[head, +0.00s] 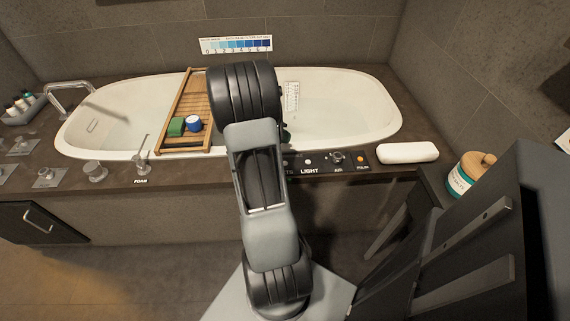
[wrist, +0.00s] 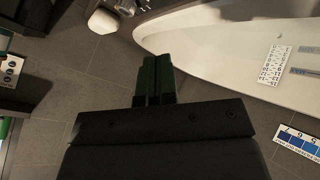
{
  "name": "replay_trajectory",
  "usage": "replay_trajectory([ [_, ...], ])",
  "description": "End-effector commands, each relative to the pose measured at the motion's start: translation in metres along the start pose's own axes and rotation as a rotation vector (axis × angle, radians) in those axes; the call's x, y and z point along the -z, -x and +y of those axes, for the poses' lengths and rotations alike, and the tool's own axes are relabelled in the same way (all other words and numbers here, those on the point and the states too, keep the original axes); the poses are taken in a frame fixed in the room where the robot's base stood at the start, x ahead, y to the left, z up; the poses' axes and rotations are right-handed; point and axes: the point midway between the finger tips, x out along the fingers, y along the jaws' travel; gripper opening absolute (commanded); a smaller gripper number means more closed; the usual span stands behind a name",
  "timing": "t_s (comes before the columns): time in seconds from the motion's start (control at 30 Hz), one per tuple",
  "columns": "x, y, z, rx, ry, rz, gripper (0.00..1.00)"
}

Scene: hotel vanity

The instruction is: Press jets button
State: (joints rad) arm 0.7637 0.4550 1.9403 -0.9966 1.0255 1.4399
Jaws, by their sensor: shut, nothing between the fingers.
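The control panel (head: 325,162) lies on the tub's front ledge in the head view. The end of a label reading "TS" (head: 287,169) shows beside my arm; the rest of it and the jets button are hidden behind my arm. To its right are a white button over the LIGHT label (head: 309,171), the AIR knob (head: 337,157) and an orange button (head: 361,159). My gripper shows as a small dark green part (head: 286,136) behind my arm, over the tub side. In the wrist view its two green fingers (wrist: 155,78) are together and empty.
A wooden tray (head: 198,88) with a green item and a blue-white jar spans the bathtub (head: 345,100). A wooden-lidded jar (head: 470,175) stands at far right. Several taps and handles line the left ledge.

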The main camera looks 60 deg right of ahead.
Motion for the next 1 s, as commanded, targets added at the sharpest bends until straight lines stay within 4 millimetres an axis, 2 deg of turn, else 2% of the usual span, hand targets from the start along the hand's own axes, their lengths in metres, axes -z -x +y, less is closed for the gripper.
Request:
replay_trajectory([
  [0.27,-0.003,-0.004,-0.003,0.000,0.001,-0.001,0.00],
  [0.47,-0.011,-0.014,-0.010,0.000,0.003,-0.001,0.00],
  [1.0,-0.043,-0.059,-0.043,0.001,0.001,0.000,0.00],
])
